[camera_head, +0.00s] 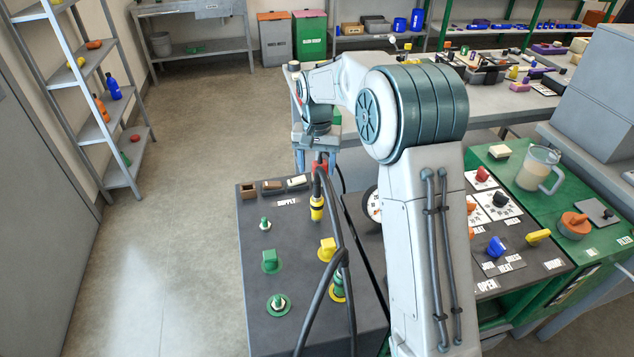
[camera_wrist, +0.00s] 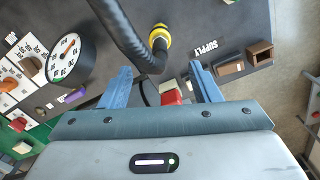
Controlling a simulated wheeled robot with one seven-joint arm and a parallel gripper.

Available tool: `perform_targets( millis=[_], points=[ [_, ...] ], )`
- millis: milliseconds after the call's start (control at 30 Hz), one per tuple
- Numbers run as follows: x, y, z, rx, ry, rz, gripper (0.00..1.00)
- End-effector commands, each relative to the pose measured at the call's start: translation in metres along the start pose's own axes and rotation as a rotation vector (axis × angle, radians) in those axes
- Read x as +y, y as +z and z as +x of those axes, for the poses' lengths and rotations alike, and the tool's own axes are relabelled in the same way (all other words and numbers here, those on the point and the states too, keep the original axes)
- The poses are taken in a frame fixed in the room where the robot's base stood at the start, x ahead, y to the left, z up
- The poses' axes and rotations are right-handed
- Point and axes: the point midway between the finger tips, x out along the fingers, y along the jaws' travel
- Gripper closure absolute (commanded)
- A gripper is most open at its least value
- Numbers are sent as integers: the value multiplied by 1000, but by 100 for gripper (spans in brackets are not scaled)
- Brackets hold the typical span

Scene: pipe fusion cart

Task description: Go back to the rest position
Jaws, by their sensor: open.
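My gripper (camera_head: 318,158) is over the back edge of the dark supply panel (camera_head: 290,335), pointing down. In the wrist view its two blue-grey fingers (camera_wrist: 160,70) stand wide apart with nothing clamped between them. A red block with a pale top (camera_wrist: 170,96) shows in the gap between the fingers; red (camera_head: 320,166) also shows just below the gripper in the head view. I cannot tell whether a finger touches it. A yellow plug (camera_head: 317,208) on a thick dark hose is at the panel; its yellow ring (camera_wrist: 160,36) shows in the wrist view.
The hose (camera_head: 335,225) arches close beside my gripper. A round gauge (camera_wrist: 70,60) stands beside the fingers. Open floor (camera_head: 170,190) lies left; a workbench (camera_head: 490,103) stands behind.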

Motion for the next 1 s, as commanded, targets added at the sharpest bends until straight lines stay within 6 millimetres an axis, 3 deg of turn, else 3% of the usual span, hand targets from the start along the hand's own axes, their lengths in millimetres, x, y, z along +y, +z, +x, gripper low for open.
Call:
perform_targets(
  millis=[200,700,867,1000],
  points=[
    [0,0,-24,0,0,0,43],
    [0,0,-28,0,0,0,43],
    [17,18,-46,23,-3,-16,43],
    [40,43,-66,51,-6,-39,43]
  ],
)
